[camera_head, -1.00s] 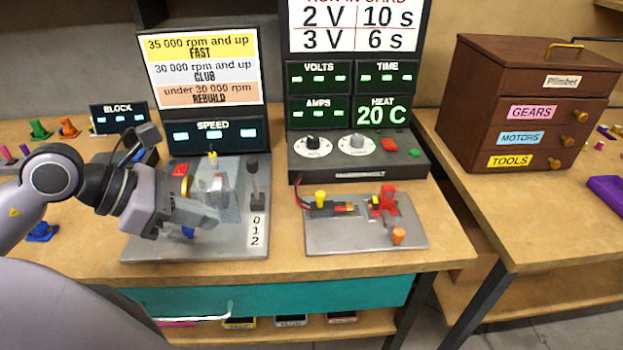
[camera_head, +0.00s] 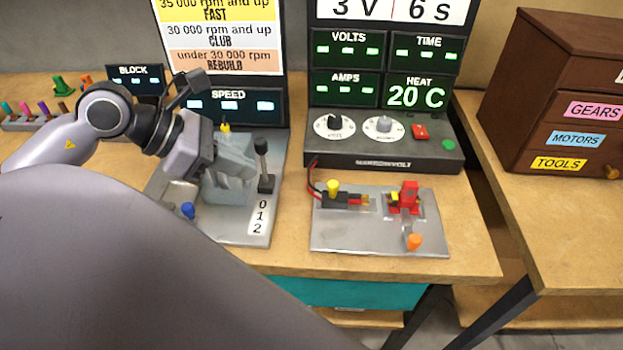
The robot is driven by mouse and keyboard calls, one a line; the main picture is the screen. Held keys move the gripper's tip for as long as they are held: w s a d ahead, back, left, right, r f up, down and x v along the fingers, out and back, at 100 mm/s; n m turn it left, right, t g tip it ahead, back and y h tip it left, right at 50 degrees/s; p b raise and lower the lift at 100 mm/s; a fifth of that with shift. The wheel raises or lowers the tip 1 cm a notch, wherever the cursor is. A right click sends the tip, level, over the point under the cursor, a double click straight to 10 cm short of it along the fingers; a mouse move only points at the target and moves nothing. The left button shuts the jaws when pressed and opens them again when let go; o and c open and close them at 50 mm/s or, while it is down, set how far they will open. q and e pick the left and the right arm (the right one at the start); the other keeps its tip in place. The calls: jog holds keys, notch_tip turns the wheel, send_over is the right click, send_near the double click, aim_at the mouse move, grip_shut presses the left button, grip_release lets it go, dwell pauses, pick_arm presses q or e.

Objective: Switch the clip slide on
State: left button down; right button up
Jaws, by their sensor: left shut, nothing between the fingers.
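The clip slide (camera_head: 340,201) looks to be the dark block with a yellow knob and red and black wires, at the left of the grey metal plate (camera_head: 345,238) in the head view. Right of it on the plate stands a red motor holder (camera_head: 408,197), with an orange knob (camera_head: 414,241) in front. A small gap shows between the slide and the holder. My left gripper (camera_head: 237,172) is shut and empty, over the speed stand at the left, apart from the slide. Its fingertips are hard to tell from the pale part there. My right gripper is out of view.
The speed stand has a black lever (camera_head: 263,165) between my left gripper and the plate, plus a blue knob (camera_head: 188,210). The power supply (camera_head: 385,155) with dials stands behind the plate. A brown drawer cabinet (camera_head: 520,90) is at right.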

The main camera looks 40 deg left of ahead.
pick_arm(q)
send_near(327, 190)
jog(key=shift+w+d+f, duration=0.1)
jog(key=shift+f, duration=0.8)
jog(key=shift+w+d+f, duration=0.1)
jog(key=shift+d+f, duration=0.05)
jog(key=shift+f, duration=0.8)
jog(key=shift+w+d+r+p, duration=0.1)
jog(key=shift+w+d+p, duration=0.2)
jog(key=shift+w+d, duration=0.95)
jog(key=shift+w, duration=0.2)
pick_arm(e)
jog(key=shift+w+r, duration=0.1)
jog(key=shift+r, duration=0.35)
